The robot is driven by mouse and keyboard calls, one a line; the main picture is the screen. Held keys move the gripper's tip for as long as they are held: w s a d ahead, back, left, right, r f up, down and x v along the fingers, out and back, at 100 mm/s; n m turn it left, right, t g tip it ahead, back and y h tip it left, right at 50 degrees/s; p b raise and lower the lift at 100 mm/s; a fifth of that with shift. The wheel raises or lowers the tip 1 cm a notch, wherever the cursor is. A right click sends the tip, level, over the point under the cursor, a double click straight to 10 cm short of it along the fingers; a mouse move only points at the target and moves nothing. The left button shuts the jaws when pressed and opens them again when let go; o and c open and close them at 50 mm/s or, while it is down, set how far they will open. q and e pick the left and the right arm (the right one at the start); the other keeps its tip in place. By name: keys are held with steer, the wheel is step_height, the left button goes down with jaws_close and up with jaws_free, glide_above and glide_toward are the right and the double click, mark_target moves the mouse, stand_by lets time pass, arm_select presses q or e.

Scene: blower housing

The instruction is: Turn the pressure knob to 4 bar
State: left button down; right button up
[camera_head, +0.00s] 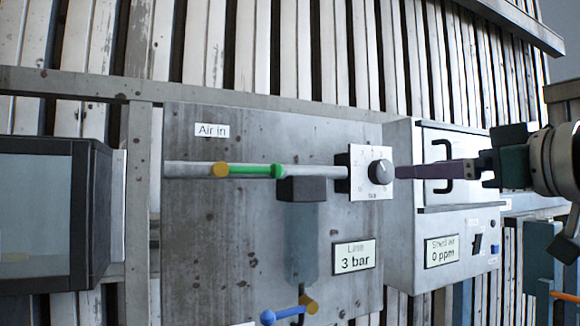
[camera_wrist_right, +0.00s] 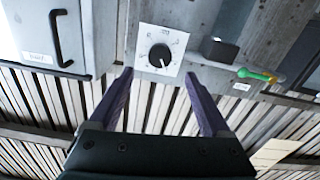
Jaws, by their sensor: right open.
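The pressure knob (camera_head: 380,172) is a round dark knob with a pale pointer line on a white square dial plate (camera_head: 360,190). It also shows in the right wrist view (camera_wrist_right: 160,55), ahead of the fingers. A display labelled "Line" (camera_head: 354,257) below it reads 3 bar. My right gripper (camera_head: 402,172) comes in from the right, its purple fingers pointing at the knob. In the right wrist view its two fingers (camera_wrist_right: 161,82) are spread wide with nothing between them, and the knob lies beyond the tips. My left gripper is not in view.
A pipe with a green lever (camera_head: 250,169) runs left from the dial. A blue lever (camera_head: 268,317) sits at the bottom. A grey box with a handle (camera_head: 465,150) and a "Shelf air 0 ppm" display (camera_head: 442,251) stands right of the panel. A dark screen (camera_head: 35,215) is at left.

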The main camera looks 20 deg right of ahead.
mark_target(386, 172)
steer(key=w+p, duration=0.2)
steer(key=w, duration=0.1)
steer(key=w+p, duration=0.2)
steer(key=w, duration=0.1)
steer(key=shift+w+a+r, duration=0.2)
steer(key=shift+w, duration=0.1)
steer(key=shift+w+a+f, duration=0.1)
steer(key=shift+w+f, duration=0.1)
steer(key=shift+w, duration=0.25)
steer(key=c, duration=0.9)
jaws_close()
